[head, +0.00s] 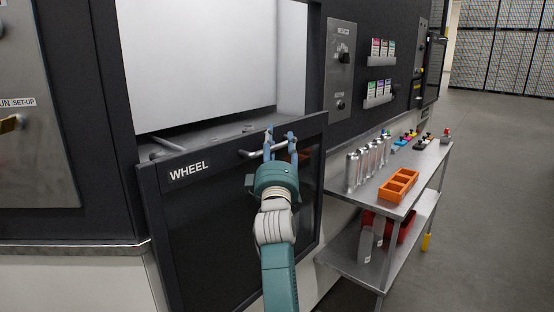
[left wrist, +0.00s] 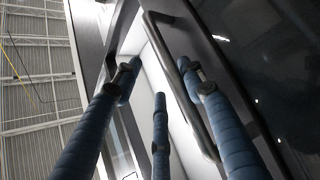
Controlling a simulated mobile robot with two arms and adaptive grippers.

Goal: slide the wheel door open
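The wheel door (head: 215,225) is a dark panel labelled WHEEL with a horizontal metal bar handle (head: 250,153) near its top edge. The door sits low, and the opening above it shows a pale interior. My left gripper (head: 280,137) is at the handle with its fingers spread. In the left wrist view, the handle (left wrist: 180,80) runs between the blue fingers, which stand apart on both sides of it. Whether any finger touches the bar cannot be told. My right gripper is not in view.
A steel cart (head: 375,200) stands right of the door, with several silver cans (head: 353,172) and an orange tray (head: 398,186) on top. A control panel (head: 341,70) is on the dark wall. The grey floor (head: 490,200) at right is clear.

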